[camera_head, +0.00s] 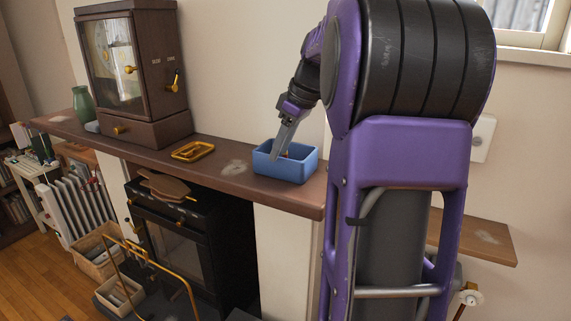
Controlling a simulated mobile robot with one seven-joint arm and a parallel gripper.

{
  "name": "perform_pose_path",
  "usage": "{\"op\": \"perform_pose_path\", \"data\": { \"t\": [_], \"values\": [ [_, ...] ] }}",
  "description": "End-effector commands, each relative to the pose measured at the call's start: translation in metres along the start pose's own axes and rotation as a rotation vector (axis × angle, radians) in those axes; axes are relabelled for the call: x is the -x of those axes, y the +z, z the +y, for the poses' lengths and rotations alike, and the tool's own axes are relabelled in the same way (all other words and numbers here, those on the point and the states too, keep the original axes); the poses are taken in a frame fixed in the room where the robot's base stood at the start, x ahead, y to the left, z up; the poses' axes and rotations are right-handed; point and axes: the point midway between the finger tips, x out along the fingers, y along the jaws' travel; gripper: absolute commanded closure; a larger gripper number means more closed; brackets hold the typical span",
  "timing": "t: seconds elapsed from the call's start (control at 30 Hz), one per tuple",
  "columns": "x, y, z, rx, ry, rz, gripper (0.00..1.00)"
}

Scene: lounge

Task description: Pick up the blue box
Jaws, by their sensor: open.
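The blue box (287,170) is an open-topped box standing upright on the brown mantel shelf (225,167), near the middle of the view. My gripper (277,150) comes down from the upper right, with its fingers at the box's open top. The gripper is open. Something small and orange shows inside the box beside the fingers. My purple arm hides the shelf to the right of the box.
A yellow tray (193,151) lies on the shelf left of the box. A tall brown cabinet clock (133,70) and a green vase (84,105) stand farther left. A black stove (190,235) is below the shelf. A wall is close behind the box.

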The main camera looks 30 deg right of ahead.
Motion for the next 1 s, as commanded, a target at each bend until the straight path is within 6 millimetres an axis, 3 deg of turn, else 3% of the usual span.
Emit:
{"op": "perform_pose_path", "data": {
  "t": [0.2,0.5,0.77,1.0],
  "values": [
    [-0.032,0.002,-0.002,0.000,-0.002,-0.001,0.55],
    [-0.037,0.002,-0.002,-0.001,0.000,0.000,0.55],
    [-0.036,0.002,-0.002,-0.001,0.000,0.000,1.00],
    [-0.036,0.002,-0.002,-0.001,0.000,0.000,1.00]
  ]
}}
